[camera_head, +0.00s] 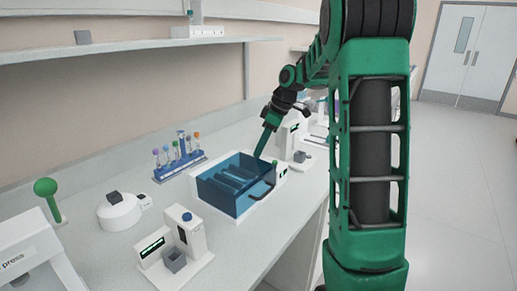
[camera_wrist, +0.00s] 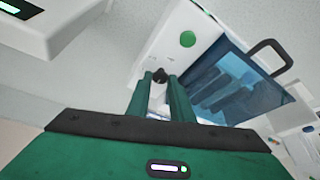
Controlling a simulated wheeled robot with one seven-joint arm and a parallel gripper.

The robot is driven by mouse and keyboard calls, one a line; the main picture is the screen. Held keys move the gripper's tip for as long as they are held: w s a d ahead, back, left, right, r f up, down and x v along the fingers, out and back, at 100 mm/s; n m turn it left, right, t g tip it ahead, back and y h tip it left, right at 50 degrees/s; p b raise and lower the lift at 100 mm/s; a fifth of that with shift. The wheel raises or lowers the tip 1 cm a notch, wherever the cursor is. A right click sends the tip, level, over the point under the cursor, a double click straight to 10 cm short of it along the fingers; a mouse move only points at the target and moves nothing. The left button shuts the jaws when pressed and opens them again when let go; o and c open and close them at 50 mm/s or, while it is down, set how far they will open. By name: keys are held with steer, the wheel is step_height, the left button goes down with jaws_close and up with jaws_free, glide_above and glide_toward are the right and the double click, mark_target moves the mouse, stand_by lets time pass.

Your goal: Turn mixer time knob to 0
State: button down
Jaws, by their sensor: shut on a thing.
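The mixer shows in the head view as a white base with a see-through blue lid (camera_head: 233,183) and a dark handle at its front. In the wrist view its white panel (camera_wrist: 190,22) carries a green button (camera_wrist: 188,39) and a small black knob (camera_wrist: 160,73), beside the blue lid (camera_wrist: 238,80). My gripper (camera_wrist: 160,82) has its two green fingers shut on the black knob, one on each side. The knob's dial marks and setting cannot be read. In the head view my gripper (camera_head: 262,150) reaches down behind the lid, and the knob is hidden there.
A blue rack of colored tubes (camera_head: 180,158) stands left of the mixer. A white device with a blue top button (camera_head: 187,232) stands in front, and a round white device (camera_head: 119,212) is to the left. Another white device (camera_head: 297,137) is close to my gripper.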

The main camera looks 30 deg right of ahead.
steer(key=shift+w+d+r, duration=0.1)
steer(key=c, duration=1.6)
jaws_free()
steer(key=v, duration=1)
steer(key=shift+r, duration=0.3)
steer(key=s+a+f+m+g+h, duration=0.1)
steer(key=s+f+m, duration=0.4)
steer(key=s, duration=0.6)
steer(key=s+a+f+m+g+h, duration=0.1)
steer(key=s+a+f+m, duration=0.3)
steer(key=s, duration=0.7)
steer(key=s+a+f+m+g+h, duration=0.1)
steer(key=s+a+f+m, duration=0.2)
steer(key=s, duration=0.8)
steer(key=shift+s+a+f+m, duration=0.1)
steer(key=shift+a+f+m, duration=0.05)
steer(key=shift+f+m, duration=0.6)
steer(key=shift+s+a+f+m, duration=0.1)
steer(key=shift+f+m, duration=0.55)
steer(key=shift+m, duration=0.1)
